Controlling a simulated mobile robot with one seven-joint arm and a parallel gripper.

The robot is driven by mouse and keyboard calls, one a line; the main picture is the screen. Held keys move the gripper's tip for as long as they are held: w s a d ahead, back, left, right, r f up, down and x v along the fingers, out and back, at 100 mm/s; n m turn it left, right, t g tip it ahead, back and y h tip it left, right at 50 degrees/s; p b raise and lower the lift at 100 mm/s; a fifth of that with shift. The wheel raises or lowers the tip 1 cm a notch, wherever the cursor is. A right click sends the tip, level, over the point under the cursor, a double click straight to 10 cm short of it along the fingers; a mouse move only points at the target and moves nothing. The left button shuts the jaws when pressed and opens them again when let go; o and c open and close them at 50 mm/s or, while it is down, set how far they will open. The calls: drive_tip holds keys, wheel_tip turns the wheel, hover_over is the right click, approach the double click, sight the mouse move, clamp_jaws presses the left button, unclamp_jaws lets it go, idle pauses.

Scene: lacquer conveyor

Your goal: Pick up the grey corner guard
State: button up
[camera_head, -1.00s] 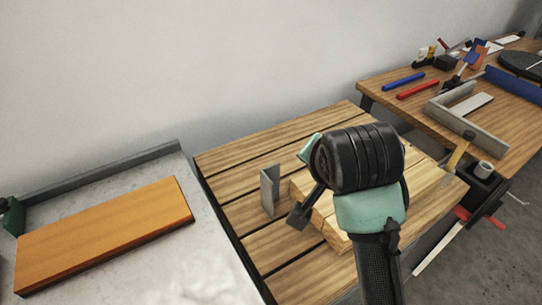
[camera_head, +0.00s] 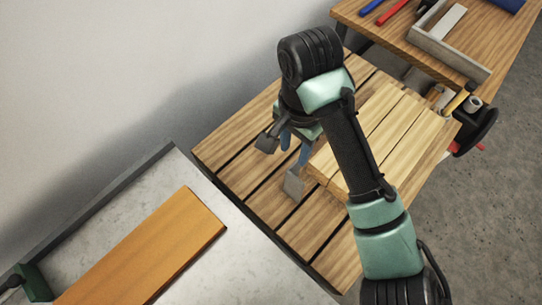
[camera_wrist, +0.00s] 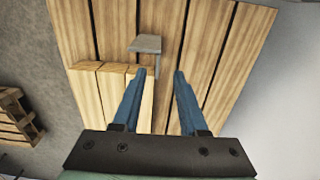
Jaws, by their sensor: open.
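The grey corner guard (camera_head: 293,184) stands on the slatted wooden table, beside the left end of the light wood planks. In the wrist view the corner guard (camera_wrist: 147,45) shows as a small grey angle piece just beyond my fingertips, towards the left finger. My gripper (camera_head: 295,150) is above and behind it in the head view, with its blue fingers pointing down. I cannot tell the exact height gap to the guard.
The light wood planks (camera_head: 385,135) lie right of the guard, partly behind my arm. The slatted table (camera_head: 225,157) has free room to the left. An orange-brown board (camera_head: 150,250) lies on a grey surface (camera_head: 225,265) at the left. Another wooden table (camera_head: 510,45) stands at the back right.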

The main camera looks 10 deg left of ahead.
sight(293, 164)
wheel_tip(293, 164, down, 7)
drive_tip(key=b, duration=0.3)
drive_tip(key=shift+d+f, duration=0.1)
drive_tip(key=shift+f, duration=0.05)
drive_tip(key=shift+d+f, duration=0.15)
drive_tip(key=shift+f, duration=2.6)
clamp_jaws()
drive_tip(key=shift+w, duration=0.1)
